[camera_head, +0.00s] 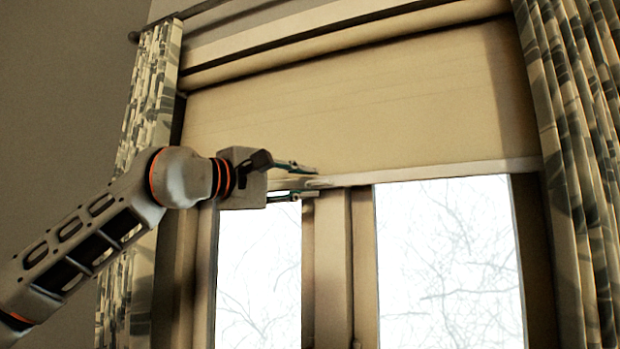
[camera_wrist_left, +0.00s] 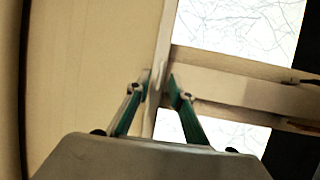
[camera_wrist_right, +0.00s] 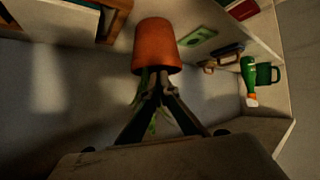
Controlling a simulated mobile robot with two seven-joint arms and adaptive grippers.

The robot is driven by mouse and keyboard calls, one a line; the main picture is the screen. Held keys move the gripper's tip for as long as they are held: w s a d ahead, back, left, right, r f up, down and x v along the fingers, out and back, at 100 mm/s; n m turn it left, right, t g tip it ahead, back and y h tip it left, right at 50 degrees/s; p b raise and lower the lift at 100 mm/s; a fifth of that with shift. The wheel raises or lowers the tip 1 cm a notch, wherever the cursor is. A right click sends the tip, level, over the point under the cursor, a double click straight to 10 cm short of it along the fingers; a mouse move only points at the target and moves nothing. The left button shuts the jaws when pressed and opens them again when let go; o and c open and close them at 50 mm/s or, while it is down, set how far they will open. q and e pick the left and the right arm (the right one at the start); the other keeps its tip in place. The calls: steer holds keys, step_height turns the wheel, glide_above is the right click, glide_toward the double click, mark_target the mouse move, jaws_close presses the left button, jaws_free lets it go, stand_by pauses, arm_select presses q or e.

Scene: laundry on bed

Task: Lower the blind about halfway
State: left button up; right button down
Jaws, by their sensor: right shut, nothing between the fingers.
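The cream roller blind (camera_head: 350,105) hangs over the upper part of the window. Its pale bottom bar (camera_head: 440,172) lies above the bare glass. My left gripper (camera_head: 318,182) is at the bar near its left part, one finger above and one below its edge. In the left wrist view the fingers (camera_wrist_left: 159,78) stand close on both sides of the bar (camera_wrist_left: 163,35), with the blind's fabric (camera_wrist_left: 85,70) to the left. My right gripper (camera_wrist_right: 158,80) shows only in the right wrist view, shut and empty, with its fingertips in front of a terracotta pot.
Patterned curtains hang at the left (camera_head: 150,90) and right (camera_head: 575,150) of the window. The window's middle post (camera_head: 333,260) stands below my left gripper. The right wrist view shows the terracotta pot (camera_wrist_right: 158,45), a green bottle (camera_wrist_right: 248,75) and a dark green mug (camera_wrist_right: 267,75).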

arm_select(q)
steer(key=shift+x, duration=0.8)
jaws_close()
steer(key=shift+f, duration=0.1)
